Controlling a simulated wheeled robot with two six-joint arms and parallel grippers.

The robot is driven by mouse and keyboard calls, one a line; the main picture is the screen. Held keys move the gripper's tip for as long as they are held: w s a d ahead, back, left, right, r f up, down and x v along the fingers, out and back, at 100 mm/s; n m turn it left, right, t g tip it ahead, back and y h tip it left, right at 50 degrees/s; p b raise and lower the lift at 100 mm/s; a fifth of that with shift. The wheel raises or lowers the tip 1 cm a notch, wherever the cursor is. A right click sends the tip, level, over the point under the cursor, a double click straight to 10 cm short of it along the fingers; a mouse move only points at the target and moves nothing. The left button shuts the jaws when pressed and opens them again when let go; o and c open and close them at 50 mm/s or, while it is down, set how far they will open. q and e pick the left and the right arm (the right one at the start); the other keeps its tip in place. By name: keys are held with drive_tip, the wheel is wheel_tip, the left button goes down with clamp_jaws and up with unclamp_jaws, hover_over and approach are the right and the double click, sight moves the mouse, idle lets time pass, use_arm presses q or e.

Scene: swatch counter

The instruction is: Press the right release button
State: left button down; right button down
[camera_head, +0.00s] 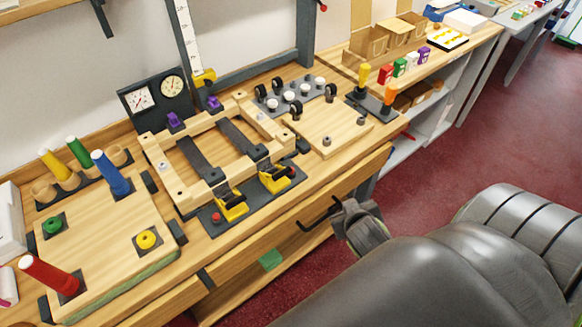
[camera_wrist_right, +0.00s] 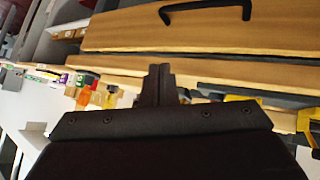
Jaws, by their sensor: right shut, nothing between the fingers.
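A dark fixture plate (camera_head: 247,205) lies along the front of a wooden frame (camera_head: 178,185) on the bench. It carries two yellow-and-black clamps, a left one (camera_head: 231,205) and a right one (camera_head: 275,177). A small red button (camera_head: 216,217) sits by the left clamp and another red button (camera_head: 291,172) by the right clamp. My right gripper (camera_head: 350,213) is off the bench's front edge, by the drawer handle, to the right of and apart from the right red button. Its fingers (camera_wrist_right: 160,78) are closed together and empty in the wrist view. My left gripper is not in view.
A black drawer handle (camera_head: 320,214) juts from the bench front near my right gripper. A board with coloured pegs (camera_head: 118,225) is at left, dial gauges (camera_head: 155,95) stand behind, and two joysticks (camera_head: 375,95) are to the right.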

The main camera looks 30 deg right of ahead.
drive_tip(key=w+d+r+t+h, duration=0.25)
drive_tip(key=w+r+t, duration=0.3)
drive_tip(key=r, duration=0.65)
drive_tip(key=w+a+r+n+t+y, duration=0.4)
drive_tip(key=a+r+n+y, duration=0.15)
drive_tip(key=r, duration=0.25)
drive_tip(key=w+a+r+n+t+y, duration=0.4)
drive_tip(key=a+r+n+t+y, duration=0.15)
drive_tip(key=r+y, duration=0.2)
drive_tip(key=w+a+f+n+g+y, duration=0.3)
drive_tip(key=a+f+n+g+y, duration=0.2)
drive_tip(key=f+n+g, duration=0.3)
drive_tip(key=w+d+f+m+g+h, duration=0.2)
drive_tip(key=d+f+m+g+h, duration=0.2)
drive_tip(key=d, duration=0.5)
wheel_tip(320, 180, down, 3)
drive_tip(key=g+h, duration=0.2)
drive_tip(key=h, duration=0.1)
drive_tip(key=shift+d+h, duration=0.25)
drive_tip(key=shift+h, duration=0.1)
drive_tip(key=shift+f, duration=0.15)
